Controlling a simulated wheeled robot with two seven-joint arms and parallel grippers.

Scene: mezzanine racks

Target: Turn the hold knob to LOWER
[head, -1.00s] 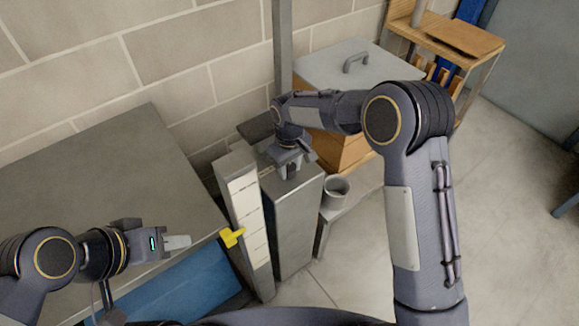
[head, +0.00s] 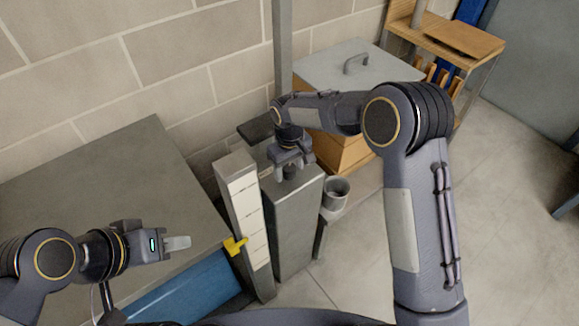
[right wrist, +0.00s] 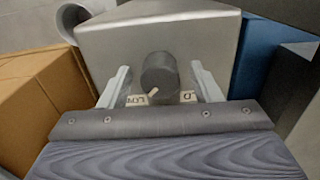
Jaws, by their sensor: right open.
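The hold knob (right wrist: 160,73) is a dark grey cylinder on the grey metal box (right wrist: 160,30) in the right wrist view. A small pale pointer mark (right wrist: 153,91) on it faces the near side, slightly left. Two small white labels sit near it, one left (right wrist: 137,100) and one right (right wrist: 188,97); their print is too small to read surely. My right gripper (right wrist: 160,68) is open, one finger on each side of the knob, with gaps showing. In the head view it (head: 291,166) is over the box top. My left gripper (head: 178,243) is away at lower left; its jaw gap is unclear.
A white scale post (head: 246,215) with a yellow pointer (head: 235,245) stands left of the box. A grey table (head: 100,190) is at left. A grey cup (head: 336,192) and cardboard box (head: 345,152) stand to the right. Open floor lies further right.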

